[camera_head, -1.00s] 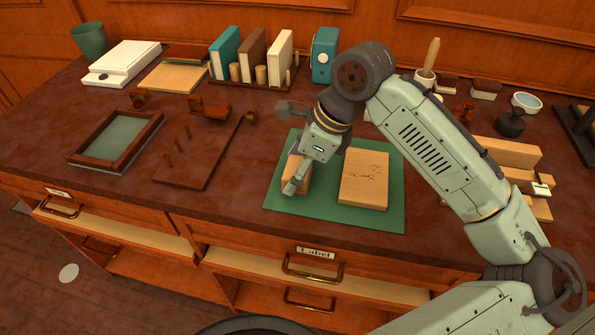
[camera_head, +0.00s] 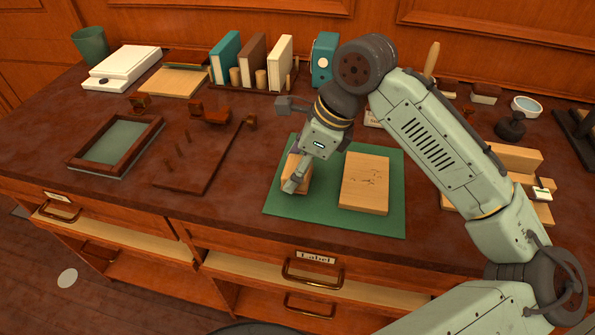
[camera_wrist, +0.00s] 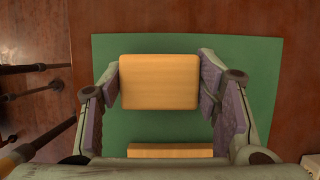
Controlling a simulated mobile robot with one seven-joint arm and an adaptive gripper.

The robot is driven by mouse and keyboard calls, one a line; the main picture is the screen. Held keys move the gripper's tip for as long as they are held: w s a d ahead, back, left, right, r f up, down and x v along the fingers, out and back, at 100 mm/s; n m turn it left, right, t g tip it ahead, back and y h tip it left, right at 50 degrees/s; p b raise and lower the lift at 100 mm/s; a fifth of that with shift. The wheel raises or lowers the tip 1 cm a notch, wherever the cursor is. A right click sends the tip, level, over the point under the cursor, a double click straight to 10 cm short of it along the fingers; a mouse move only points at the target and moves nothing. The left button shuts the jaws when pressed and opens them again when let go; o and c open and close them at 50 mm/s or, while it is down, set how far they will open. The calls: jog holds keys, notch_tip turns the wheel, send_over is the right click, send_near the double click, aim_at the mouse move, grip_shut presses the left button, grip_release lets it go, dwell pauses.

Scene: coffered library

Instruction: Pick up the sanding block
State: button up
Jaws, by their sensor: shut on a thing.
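The sanding block is a plain tan wooden block (camera_head: 290,165) over the left part of the green mat (camera_head: 330,218). In the wrist view the block (camera_wrist: 158,82) lies between my two fingers, with a finger against each side. My gripper (camera_head: 297,178) points down and is shut on it; it also shows in the wrist view (camera_wrist: 160,90). The fingers hide part of the block in the head view. I cannot tell whether the block is clear of the mat.
A scratched wooden board (camera_head: 365,185) lies on the mat just right of my gripper. A dark pegged stand (camera_head: 195,165) and a framed tray (camera_head: 118,140) are to the left. Books (camera_head: 252,62) stand at the back. The mat's front strip is bare.

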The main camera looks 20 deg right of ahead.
jog(key=shift+s+a+r+b, duration=0.1)
jog(key=shift+s+r+b, duration=0.1)
jog(key=shift+r, duration=0.25)
jog(key=shift+s+a+r+b, duration=0.1)
jog(key=shift+s+r+b, duration=0.1)
jog(key=shift+r, duration=0.25)
jog(key=s+a+r+b, duration=0.1)
jog(key=s+a+b, duration=0.1)
jog(key=s+a, duration=0.5)
jog(key=s, duration=0.6)
jog(key=shift+s+r, duration=0.15)
jog(key=shift+r, duration=0.15)
jog(key=o, duration=0.6)
jog(key=shift+a, duration=0.1)
jog(key=c, duration=0.5)
